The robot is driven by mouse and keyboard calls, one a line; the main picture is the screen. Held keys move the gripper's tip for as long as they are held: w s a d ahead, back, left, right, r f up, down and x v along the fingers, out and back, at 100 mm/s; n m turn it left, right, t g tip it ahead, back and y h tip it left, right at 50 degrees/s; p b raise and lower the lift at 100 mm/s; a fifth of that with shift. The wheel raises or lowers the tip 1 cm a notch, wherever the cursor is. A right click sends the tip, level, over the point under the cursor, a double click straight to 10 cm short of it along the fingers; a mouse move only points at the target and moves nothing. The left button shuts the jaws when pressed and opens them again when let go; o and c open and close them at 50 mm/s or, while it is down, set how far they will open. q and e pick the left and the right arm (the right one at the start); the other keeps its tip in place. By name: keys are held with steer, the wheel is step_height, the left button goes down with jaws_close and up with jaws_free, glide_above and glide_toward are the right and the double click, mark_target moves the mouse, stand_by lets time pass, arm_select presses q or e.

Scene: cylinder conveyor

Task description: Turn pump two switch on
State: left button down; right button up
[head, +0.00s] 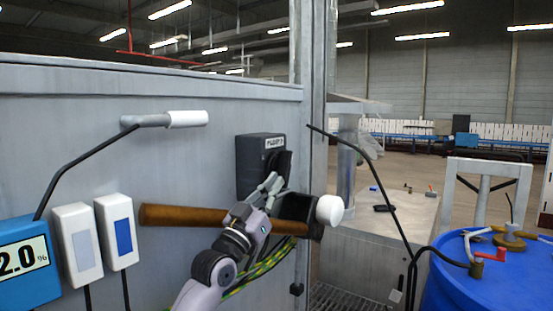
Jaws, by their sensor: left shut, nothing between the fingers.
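The dark switch box (255,170) is mounted on the grey wall panel, with a small label at its top that seems to read PUMP 2. A black knob or lever shows at its right side, and its position cannot be made out. My left gripper (271,183) is shut and empty, with its fingertips in front of the box's lower right part. Whether it touches the switch cannot be told. My gripper and wrist hide part of the box's lower area. My right gripper is not in view.
A mallet with a wooden handle (180,215) and white-faced head (329,210) lies across behind my wrist. Two white wall switches (117,232) and a blue display (22,262) are at left. A blue drum (460,285) stands at right. A metal post bounds the panel.

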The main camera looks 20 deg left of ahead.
arm_select(q)
steer(key=shift+w+f, duration=0.2)
steer(key=shift+f, duration=0.1)
steer(key=shift+s, duration=0.1)
stand_by(0.5)
steer(key=shift+s+f, duration=0.25)
steer(key=v, duration=1.1)
